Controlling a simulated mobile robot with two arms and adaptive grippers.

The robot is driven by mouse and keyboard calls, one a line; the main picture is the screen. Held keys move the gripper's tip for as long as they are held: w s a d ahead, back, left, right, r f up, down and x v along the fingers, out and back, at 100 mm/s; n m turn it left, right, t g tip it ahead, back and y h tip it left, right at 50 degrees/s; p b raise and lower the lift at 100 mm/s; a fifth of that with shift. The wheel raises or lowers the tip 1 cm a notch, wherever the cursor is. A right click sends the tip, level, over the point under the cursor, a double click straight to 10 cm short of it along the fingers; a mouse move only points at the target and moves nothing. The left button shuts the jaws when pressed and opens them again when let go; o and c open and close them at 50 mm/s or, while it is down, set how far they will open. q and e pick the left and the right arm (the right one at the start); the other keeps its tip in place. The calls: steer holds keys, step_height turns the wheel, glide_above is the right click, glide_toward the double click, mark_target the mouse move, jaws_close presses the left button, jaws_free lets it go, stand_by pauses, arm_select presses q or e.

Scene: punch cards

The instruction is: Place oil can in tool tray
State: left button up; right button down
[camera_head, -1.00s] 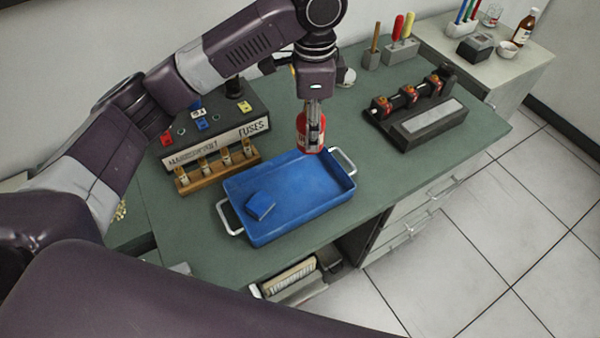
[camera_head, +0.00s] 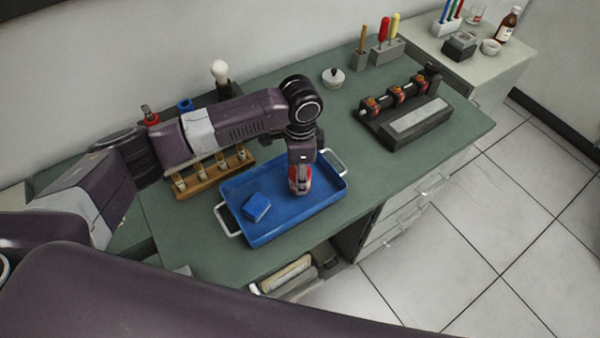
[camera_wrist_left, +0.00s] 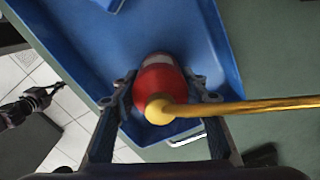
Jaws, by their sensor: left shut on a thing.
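The red oil can (camera_head: 300,181) with a pale band is in my left gripper (camera_head: 300,178), over the right part of the blue tool tray (camera_head: 328,205). In the left wrist view the can (camera_wrist_left: 162,78) sits between the two fingers of the gripper (camera_wrist_left: 165,105), its yellow cap and long brass spout toward the camera. The tray floor (camera_wrist_left: 100,45) lies behind it. I cannot tell whether the can's base touches the tray floor. A small blue box (camera_head: 257,207) lies in the tray's left part.
A wooden rack with fuses (camera_head: 213,175) stands behind the tray, partly hidden by my arm. A dark fixture with a shaft (camera_head: 405,115) stands to the right. A screwdriver holder (camera_head: 388,52) and a white-lidded pot (camera_head: 333,77) are farther back.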

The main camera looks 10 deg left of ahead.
arm_select(q)
steer(key=o, duration=1.4)
steer(key=shift+f, duration=0.1)
steer(key=shift+c, duration=0.2)
arm_select(e)
steer(key=shift+w+d, duration=0.15)
steer(key=shift+d, duration=0.35)
arm_select(q)
step_height(320, 180, up, 12)
steer(key=b, duration=0.3)
steer(key=shift+f, duration=0.15)
steer(key=shift+r, duration=0.3)
arm_select(e)
steer(key=f, duration=0.3)
steer(key=shift+a+f, duration=0.1)
steer(key=shift+a, duration=0.15)
arm_select(q)
steer(key=shift+s, duration=0.1)
